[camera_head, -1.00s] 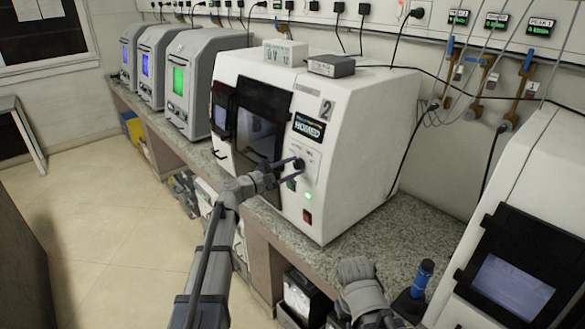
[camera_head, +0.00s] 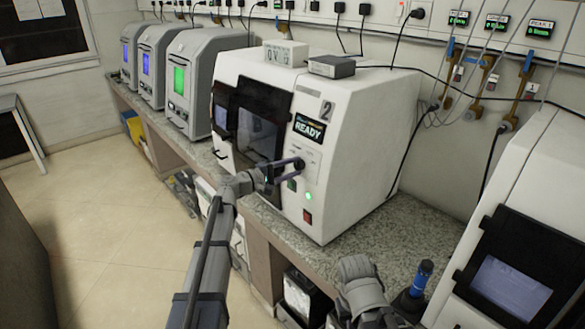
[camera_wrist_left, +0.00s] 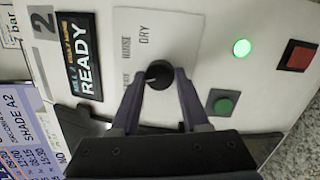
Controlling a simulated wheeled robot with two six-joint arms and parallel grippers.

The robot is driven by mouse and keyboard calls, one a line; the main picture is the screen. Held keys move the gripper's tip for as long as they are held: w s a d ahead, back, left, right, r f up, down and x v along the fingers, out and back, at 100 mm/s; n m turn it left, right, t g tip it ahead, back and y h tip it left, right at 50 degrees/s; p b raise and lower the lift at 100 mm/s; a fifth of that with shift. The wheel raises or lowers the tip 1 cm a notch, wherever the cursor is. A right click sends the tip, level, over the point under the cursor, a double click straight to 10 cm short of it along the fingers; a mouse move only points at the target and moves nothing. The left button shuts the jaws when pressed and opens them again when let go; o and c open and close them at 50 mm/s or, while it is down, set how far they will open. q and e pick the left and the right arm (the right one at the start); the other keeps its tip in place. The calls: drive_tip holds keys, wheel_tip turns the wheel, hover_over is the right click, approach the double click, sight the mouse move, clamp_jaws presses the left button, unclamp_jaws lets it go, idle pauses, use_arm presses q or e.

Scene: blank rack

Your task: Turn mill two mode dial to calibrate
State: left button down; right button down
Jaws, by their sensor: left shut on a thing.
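Mill two is the white machine (camera_head: 350,150) marked 2 on the bench, its display (camera_head: 309,129) reading READY. Its mode dial (camera_head: 299,164) is a small round black knob on the front panel, and it also shows in the left wrist view (camera_wrist_left: 158,73). My left gripper (camera_head: 290,168) is shut on the dial, one finger on each side of it. In the left wrist view the label DRY is legible above the dial; other labels are partly hidden or too blurred to read. My right gripper is not visible; only a grey part of my right arm shows.
A lit green light (camera_wrist_left: 242,47), a green button (camera_wrist_left: 225,102) and a red switch (camera_wrist_left: 300,55) sit near the dial. Another white machine (camera_head: 540,170) stands at right. A blue-handled tool (camera_head: 421,278) stands on the bench between them.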

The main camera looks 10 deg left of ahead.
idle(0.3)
use_arm(q)
drive_tip(key=shift+c, duration=2)
unclamp_jaws()
drive_tip(key=shift+s+a, duration=0.1)
drive_tip(key=v, duration=0.7)
drive_tip(key=shift+s+a, duration=0.2)
drive_tip(key=shift+s, duration=0.05)
drive_tip(key=s+d+f+m+g+y, duration=0.4)
drive_tip(key=s+d+f+m+g, duration=0.55)
drive_tip(key=s+d+f, duration=0.7)
drive_tip(key=s+f+m+g+y, duration=0.3)
drive_tip(key=s+y, duration=0.6)
drive_tip(key=s, duration=0.6)
drive_tip(key=f+m, duration=0.1)
drive_tip(key=m, duration=0.1)
drive_tip(key=shift+s+a+f+m+y, duration=0.2)
drive_tip(key=shift+s+m+y, duration=0.1)
drive_tip(key=shift+s+m, duration=0.05)
